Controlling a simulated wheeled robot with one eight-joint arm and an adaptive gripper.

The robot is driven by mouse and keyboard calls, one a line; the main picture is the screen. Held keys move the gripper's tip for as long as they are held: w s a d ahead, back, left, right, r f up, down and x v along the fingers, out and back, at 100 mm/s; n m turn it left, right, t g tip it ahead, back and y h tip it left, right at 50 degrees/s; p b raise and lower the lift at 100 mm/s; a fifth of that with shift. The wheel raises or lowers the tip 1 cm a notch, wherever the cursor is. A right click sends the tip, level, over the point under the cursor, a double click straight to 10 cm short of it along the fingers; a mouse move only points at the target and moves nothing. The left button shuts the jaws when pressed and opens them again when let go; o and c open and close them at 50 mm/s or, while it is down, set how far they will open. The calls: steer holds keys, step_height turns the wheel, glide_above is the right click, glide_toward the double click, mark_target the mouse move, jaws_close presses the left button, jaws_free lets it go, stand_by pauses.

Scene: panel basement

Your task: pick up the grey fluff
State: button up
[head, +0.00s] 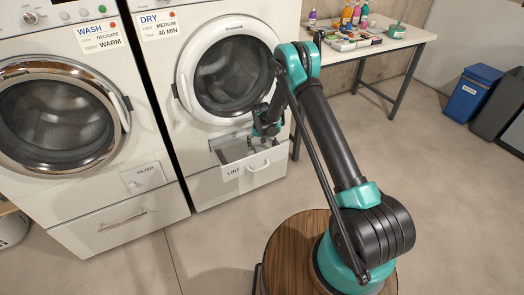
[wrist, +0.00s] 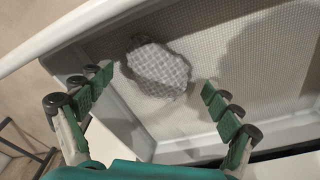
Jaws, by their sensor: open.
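The grey fluff (wrist: 158,68) is a rounded, patterned grey clump in the wrist view. It lies on the mesh floor of the open lint drawer (head: 231,173), near one wall. In the wrist view my gripper (wrist: 150,85) is open, its green-padded fingers spread to either side of the fluff and nearer the camera. Nothing is held between them. In the head view my gripper (head: 262,140) reaches down over the lint drawer at the dryer's base. I cannot make out the fluff in the head view.
The dryer (head: 210,100) and the washer (head: 90,190) stand side by side. A table (head: 400,42) with bottles and small items stands at the back right, near a blue bin (head: 470,95).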

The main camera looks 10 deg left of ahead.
steer(key=shift+f, duration=0.2)
steer(key=c, duration=0.8)
steer(key=shift+r, duration=0.15)
